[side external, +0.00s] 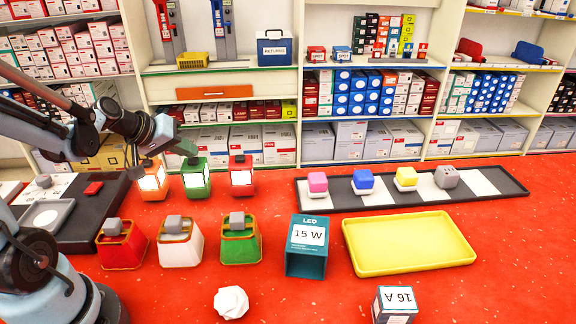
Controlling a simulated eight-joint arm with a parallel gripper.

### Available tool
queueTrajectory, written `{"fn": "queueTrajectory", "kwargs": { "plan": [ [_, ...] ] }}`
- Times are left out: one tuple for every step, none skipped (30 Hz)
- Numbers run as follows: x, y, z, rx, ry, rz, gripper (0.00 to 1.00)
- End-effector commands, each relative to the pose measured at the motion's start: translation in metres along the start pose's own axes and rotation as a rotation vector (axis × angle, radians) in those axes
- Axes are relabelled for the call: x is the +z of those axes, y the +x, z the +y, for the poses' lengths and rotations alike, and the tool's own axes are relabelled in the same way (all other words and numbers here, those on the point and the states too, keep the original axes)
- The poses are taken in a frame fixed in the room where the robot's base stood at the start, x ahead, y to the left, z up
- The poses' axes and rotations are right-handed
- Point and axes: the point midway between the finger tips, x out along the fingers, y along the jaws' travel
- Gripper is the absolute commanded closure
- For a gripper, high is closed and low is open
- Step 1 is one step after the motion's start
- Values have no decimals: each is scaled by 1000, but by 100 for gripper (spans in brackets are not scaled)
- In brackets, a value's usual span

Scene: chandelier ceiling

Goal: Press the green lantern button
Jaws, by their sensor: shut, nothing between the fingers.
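The green lantern (196,180) stands upright on the red surface, with a lit white panel on its front. It is between an orange lantern (152,182) at left and a red lantern (241,180) at right. I cannot tell from this view whether the tips touch the button.
Red, white and green containers with grey blocks (237,219) stand in front. A dark tray (515,186) holds coloured cubes. Stocked shelves stand behind.

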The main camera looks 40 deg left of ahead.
Motion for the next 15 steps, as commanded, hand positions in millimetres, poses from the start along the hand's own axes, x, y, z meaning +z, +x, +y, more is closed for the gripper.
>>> {"fn": "queueTrajectory", "kwargs": {
  "plan": [
    [-1,-2,1,0,0,0,100],
    [-2,-3,2,0,0,0,100],
    [-3,-4,3,0,0,0,100],
    [-3,-5,4,0,0,0,100],
    [-4,-6,4,0,0,0,100],
    [-4,-7,5,0,0,0,100],
    [-5,-7,5,0,0,0,100],
    [-5,-7,5,0,0,0,100],
    [-5,-7,5,0,0,0,100],
    [-5,-7,5,0,0,0,100],
    [-5,-7,5,0,0,0,100],
    [-5,-7,5,0,0,0,100],
    [-5,-7,5,0,0,0,100],
    [-5,-7,5,0,0,0,100],
    [-5,-8,6,0,0,0,100]
  ]
}}
